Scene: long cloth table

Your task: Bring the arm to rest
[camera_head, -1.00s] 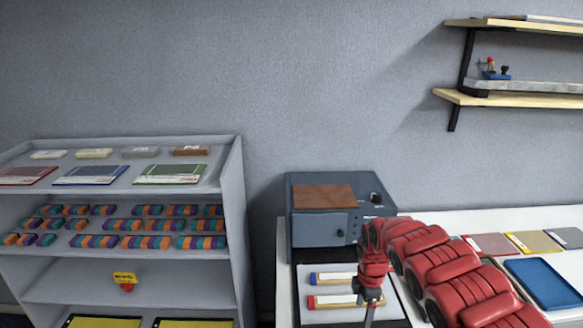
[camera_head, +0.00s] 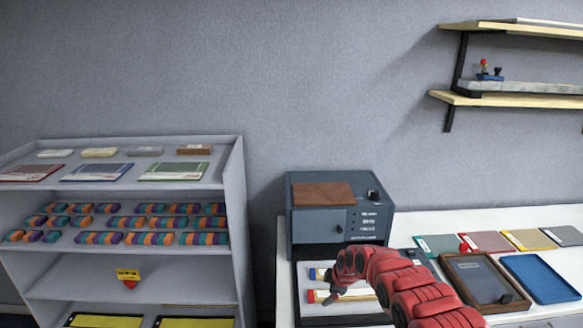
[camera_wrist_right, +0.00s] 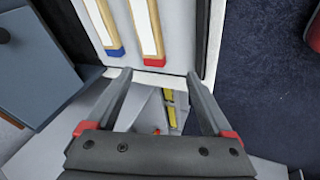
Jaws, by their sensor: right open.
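My right arm is red and reaches in from the lower right in the head view, over the white table (camera_head: 545,215). My right gripper (camera_head: 331,297) is at its end, small and partly hidden, near two strips with red and blue ends. In the right wrist view the gripper (camera_wrist_right: 157,78) has its fingers apart with nothing between them. A blue-ended strip (camera_wrist_right: 96,22) and a red-ended strip (camera_wrist_right: 146,28) lie on a pale board beyond the fingertips. My left gripper is not in view.
A blue-grey box (camera_head: 312,222) with a brown top stands behind the arm. A brown tray (camera_head: 447,268) and a blue tray (camera_head: 549,295) lie to the right. A grey shelf unit (camera_head: 240,200) stands at left. A wall shelf (camera_head: 510,99) hangs upper right.

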